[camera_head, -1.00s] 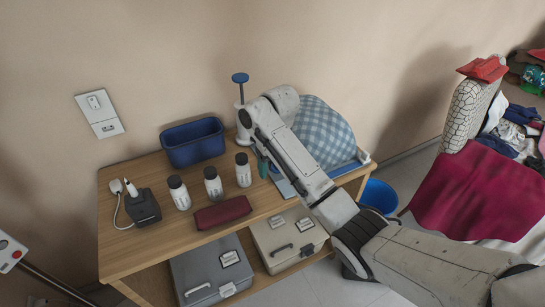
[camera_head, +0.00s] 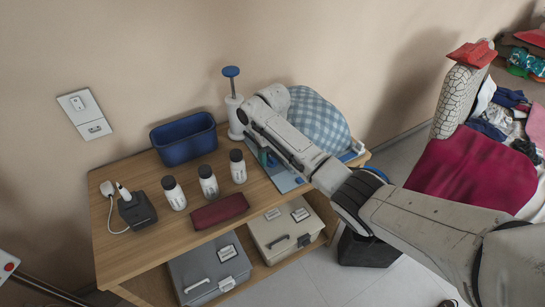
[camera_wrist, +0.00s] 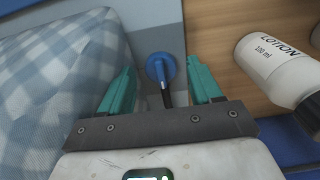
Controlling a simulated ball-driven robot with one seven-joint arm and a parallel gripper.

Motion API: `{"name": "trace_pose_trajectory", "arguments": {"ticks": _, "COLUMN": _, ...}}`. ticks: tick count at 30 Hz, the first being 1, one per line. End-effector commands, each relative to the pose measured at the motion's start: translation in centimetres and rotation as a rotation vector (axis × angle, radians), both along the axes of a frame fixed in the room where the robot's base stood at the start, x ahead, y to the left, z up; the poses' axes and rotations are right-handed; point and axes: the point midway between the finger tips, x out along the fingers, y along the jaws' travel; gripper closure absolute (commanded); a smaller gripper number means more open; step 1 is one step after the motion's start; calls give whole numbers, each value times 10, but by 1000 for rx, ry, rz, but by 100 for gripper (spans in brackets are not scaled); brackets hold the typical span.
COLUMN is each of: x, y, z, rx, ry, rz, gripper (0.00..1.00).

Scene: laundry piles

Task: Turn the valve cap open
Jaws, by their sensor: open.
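A round blue cap (camera_wrist: 160,67) on a dark stem shows in the wrist view, between the teal fingers of my gripper (camera_wrist: 160,72). The fingers stand apart on its left and right, with a gap on each side; I see no contact. The cap is in front of a grey-blue panel (camera_wrist: 150,22). In the head view, my gripper (camera_head: 265,158) is over the right part of the wooden table, beside the checked cushion. My arm hides most of that spot, and I cannot make out this cap there.
The checked blue cushion (camera_head: 316,124) lies close to the gripper's side. A white lotion bottle (camera_wrist: 274,65) lies across the wrist view's right. A white stand with a blue disc top (camera_head: 231,72), a blue bin (camera_head: 183,138) and several small bottles (camera_head: 208,183) occupy the wooden table (camera_head: 130,250).

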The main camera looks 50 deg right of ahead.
Motion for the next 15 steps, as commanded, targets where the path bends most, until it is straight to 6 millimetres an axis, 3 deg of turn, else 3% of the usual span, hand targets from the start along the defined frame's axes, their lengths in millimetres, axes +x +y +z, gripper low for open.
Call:
{"name": "trace_pose_trajectory", "arguments": {"ticks": 13, "x": 0, "y": 0, "z": -11, "rx": 0, "ry": 0, "rz": 0, "gripper": 36}}
{"name": "trace_pose_trajectory", "arguments": {"ticks": 15, "x": 0, "y": 0, "z": -11, "rx": 0, "ry": 0, "rz": 0, "gripper": 43}}
